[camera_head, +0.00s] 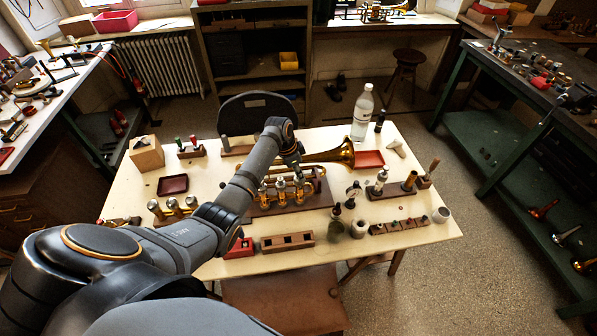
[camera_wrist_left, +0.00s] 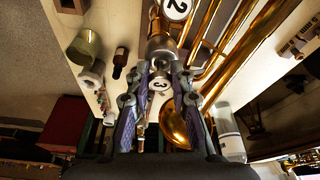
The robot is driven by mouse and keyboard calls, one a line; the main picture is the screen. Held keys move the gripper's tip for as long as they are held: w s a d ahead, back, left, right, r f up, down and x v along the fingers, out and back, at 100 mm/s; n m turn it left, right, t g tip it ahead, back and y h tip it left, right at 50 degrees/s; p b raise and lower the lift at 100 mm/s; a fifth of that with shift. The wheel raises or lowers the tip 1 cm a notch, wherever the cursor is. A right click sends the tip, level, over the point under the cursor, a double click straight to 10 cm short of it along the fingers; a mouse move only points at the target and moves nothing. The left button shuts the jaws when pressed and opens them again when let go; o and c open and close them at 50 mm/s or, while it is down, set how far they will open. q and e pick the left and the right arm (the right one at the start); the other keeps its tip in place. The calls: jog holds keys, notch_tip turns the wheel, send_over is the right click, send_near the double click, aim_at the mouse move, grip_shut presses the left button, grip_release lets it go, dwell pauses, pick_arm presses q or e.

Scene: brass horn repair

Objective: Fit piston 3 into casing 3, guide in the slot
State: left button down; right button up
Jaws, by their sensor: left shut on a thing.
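The brass horn (camera_head: 318,171) lies on a wooden stand (camera_head: 318,203) on the pale table, its bell (camera_head: 346,152) pointing right. Its upright valve casings (camera_head: 281,192) stand in a row at the front. My left gripper (camera_head: 297,176) is over the right end of that row. In the left wrist view my left gripper (camera_wrist_left: 161,68) is shut on piston 3, whose white disc (camera_wrist_left: 160,85) marked 3 shows between the fingers. A brass casing (camera_wrist_left: 161,46) is just beyond the fingertips. I cannot tell whether the piston is in it. The guide and slot are hidden. My right gripper is out of view.
A clear bottle (camera_head: 362,113) stands at the table's back right. Small bottles (camera_head: 337,220) and a wooden rack (camera_head: 398,226) are at the front right. An empty-looking wooden block (camera_head: 287,242) lies at the front edge. A dark red tray (camera_head: 173,185) is at the left.

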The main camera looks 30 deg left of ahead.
pick_arm(q)
jog(key=shift+f+b, duration=0.45)
jog(key=shift+f, duration=0.35)
jog(key=c, duration=1.1)
grip_release()
jog(key=shift+r, duration=0.1)
jog(key=v, duration=1.1)
jog(key=shift+s+r, duration=0.15)
jog(key=shift+r, duration=0.25)
jog(key=shift+a+f, duration=0.1)
